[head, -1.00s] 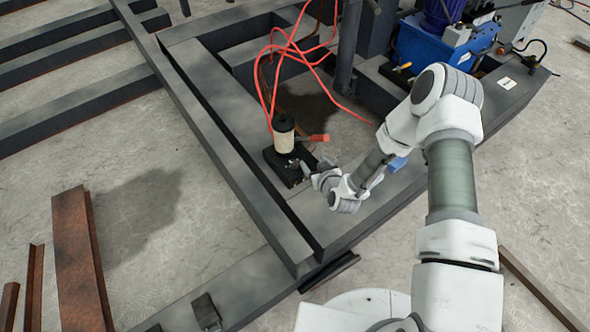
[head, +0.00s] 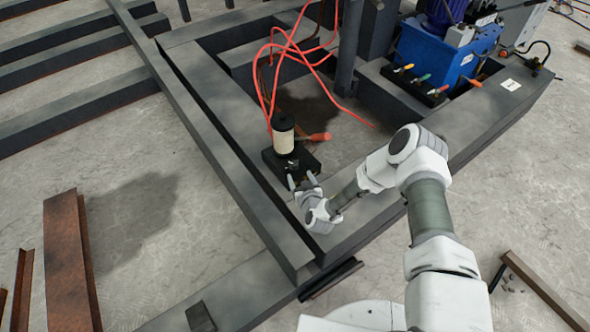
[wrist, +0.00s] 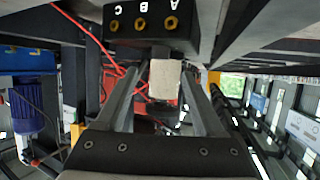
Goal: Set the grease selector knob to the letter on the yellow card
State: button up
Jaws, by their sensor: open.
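The cream cylinder (wrist: 165,78) shows beyond my fingers. I cannot make out the selector knob or a yellow card for certain. My gripper (head: 301,180) is open at the near side of the base, fingers pointing at it. In the wrist view my gripper (wrist: 163,72) has nothing visibly held.
Red hoses (head: 270,75) loop behind the unit, and an orange-handled tool (head: 320,137) is beside it. A blue hydraulic unit (head: 445,60) with coloured levers stands at the back right. A small white card (head: 510,85) lies on the right beam. Dark beams surround the unit.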

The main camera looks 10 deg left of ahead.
aim_at(295, 166)
jog(key=b+x, duration=0.2)
jog(key=x, duration=0.5)
jog(key=shift+w+f+b, duration=0.15)
jog(key=shift+f+b, duration=0.1)
jog(key=shift+b, duration=0.1)
jog(key=shift+w+a+f, duration=0.1)
jog(key=shift+w+a, duration=0.2)
jog(key=shift+w, duration=0.25)
jog(key=shift+c, duration=0.2)
grip_shut()
